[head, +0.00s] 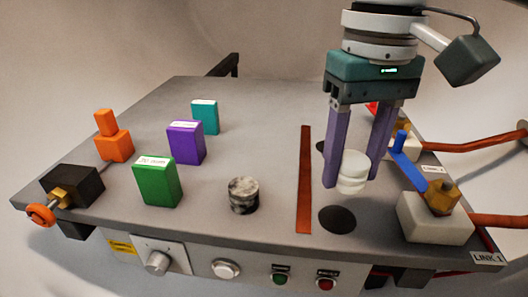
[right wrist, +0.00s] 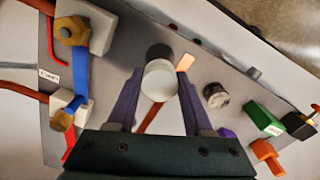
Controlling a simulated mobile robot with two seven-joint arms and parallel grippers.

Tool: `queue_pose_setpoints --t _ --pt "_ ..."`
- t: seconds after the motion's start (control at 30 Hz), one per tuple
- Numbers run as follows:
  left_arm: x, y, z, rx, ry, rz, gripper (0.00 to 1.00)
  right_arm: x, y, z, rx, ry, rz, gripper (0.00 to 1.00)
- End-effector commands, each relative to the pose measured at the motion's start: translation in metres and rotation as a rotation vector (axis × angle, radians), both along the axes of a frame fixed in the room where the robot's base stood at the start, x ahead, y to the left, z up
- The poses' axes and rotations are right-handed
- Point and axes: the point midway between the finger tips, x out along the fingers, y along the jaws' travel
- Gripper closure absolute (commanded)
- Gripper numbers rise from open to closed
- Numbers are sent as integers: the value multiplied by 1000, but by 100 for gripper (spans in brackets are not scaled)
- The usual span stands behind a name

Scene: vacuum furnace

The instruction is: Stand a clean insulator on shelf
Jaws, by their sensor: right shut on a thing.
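My right gripper (head: 354,180) is shut on a clean white ridged insulator (head: 353,172), held upright between its two purple fingers. The insulator appears to be above the grey top, behind a dark round spot (head: 337,220). In the right wrist view the white insulator (right wrist: 160,80) shows as a plain disc between the fingers, partly over a dark spot (right wrist: 158,52). A stained, blotchy grey insulator (head: 243,195) stands on the grey top (head: 240,140), left of a copper-coloured strip (head: 304,180). I cannot make out a separate shelf. My left gripper is out of view.
Green (head: 157,182), purple (head: 186,143) and teal (head: 205,117) boxes and an orange block (head: 113,144) stand at left. White terminal blocks (head: 434,220) with brass nuts and a blue bar (head: 405,161) lie close right of the gripper. Buttons line the front panel (head: 225,269).

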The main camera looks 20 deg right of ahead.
Motion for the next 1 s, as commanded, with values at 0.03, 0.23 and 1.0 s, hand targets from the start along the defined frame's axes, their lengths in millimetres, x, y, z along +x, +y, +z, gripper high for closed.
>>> queue_pose_setpoints --t 0.03,0.23,1.0 --pt "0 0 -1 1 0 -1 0 0 0 -4 0 1 0 100" --pt "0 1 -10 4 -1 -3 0 -1 0 -34 -1 3 0 100" --pt "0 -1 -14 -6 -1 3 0 0 0 -65 0 -1 1 31"
